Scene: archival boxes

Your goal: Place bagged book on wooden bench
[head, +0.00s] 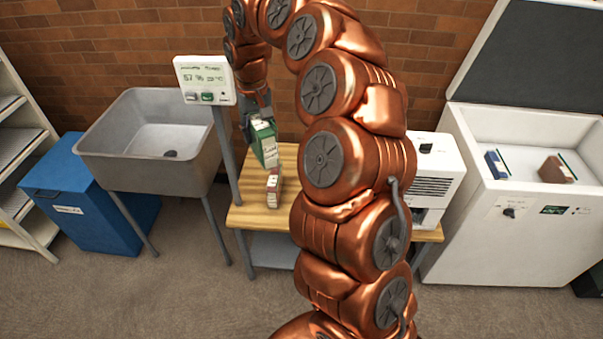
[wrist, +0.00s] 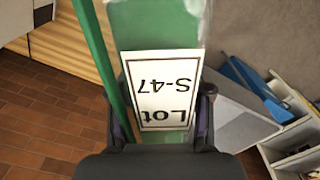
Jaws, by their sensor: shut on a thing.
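The bagged book (head: 264,146) is green with a white label and hangs from my gripper (head: 252,116) over the back left part of the wooden bench (head: 245,216). In the wrist view the green book (wrist: 155,25) fills the middle, with clear wrap around it and an upside-down label reading "Lot S-47". My gripper (wrist: 163,118) is shut on it, one finger on each side. I cannot tell whether its lower edge touches the bench. A red book (head: 273,188) with a pale label stands on the bench just in front of it.
A steel sink (head: 150,150) and a display on a post (head: 205,80) stand left of the bench. A white machine (head: 440,160) sits at its right end. An open chest freezer (head: 520,230) with two books inside is farther right. A blue bin (head: 75,190) is far left.

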